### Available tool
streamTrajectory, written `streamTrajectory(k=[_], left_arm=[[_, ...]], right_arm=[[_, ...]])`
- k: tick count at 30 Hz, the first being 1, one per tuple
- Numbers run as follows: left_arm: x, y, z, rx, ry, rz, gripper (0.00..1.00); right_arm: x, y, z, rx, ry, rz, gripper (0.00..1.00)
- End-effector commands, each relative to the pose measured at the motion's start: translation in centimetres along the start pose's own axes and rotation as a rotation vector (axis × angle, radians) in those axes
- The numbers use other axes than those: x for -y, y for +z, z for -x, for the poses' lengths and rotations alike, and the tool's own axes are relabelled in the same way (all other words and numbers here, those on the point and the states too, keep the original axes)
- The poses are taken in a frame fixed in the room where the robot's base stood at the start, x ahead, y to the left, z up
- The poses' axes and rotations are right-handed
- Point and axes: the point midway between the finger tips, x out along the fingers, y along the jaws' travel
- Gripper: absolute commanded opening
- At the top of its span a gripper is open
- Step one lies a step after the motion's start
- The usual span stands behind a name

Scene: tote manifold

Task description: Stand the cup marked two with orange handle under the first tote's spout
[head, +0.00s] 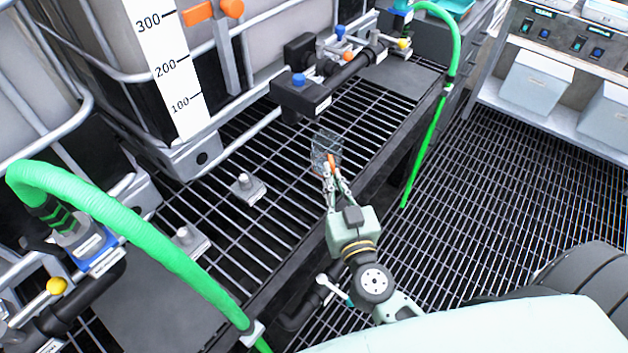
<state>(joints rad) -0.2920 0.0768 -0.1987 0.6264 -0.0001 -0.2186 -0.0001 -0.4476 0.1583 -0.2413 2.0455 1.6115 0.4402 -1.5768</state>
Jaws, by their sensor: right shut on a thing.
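My right gripper (331,172) is shut on the orange handle of a clear, greyish cup (325,146). The cup shows over the grated shelf, in front of and slightly right of a black valve body with a blue knob (298,80). A short dark spout (290,116) points down from that valve body's near end. The cup looks apart from the spout, to its right and nearer to me. I cannot tell whether the cup touches the grating, and its marking is too small to read. My left gripper is not in view.
A white tote (125,45) with a 100-300 scale stands behind the shelf grating (285,185). Small metal blocks (248,188) sit on the grating. Green hoses (150,240) cross at left and right (440,110). A bench with pale bins (537,82) stands at the upper right.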

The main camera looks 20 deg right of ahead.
Motion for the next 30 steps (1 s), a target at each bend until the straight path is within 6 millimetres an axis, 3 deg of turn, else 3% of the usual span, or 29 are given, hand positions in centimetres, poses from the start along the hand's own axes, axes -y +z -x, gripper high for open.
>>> streamTrajectory(k=[3,9,14,21,30], left_arm=[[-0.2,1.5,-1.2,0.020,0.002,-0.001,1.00],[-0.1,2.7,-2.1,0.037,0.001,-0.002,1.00],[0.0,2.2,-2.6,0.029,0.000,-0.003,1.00],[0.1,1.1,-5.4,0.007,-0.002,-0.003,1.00],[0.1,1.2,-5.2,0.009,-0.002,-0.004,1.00]], right_arm=[[0.8,1.9,-2.7,-0.003,0.000,-0.001,0.00],[1.6,3.5,-5.4,-0.001,0.000,0.000,0.00],[1.8,4.2,-5.8,0.000,0.000,0.001,0.00],[1.7,7.7,-5.8,0.000,-0.001,0.001,0.00],[1.7,7.6,-5.7,-0.001,0.000,0.001,0.00]])
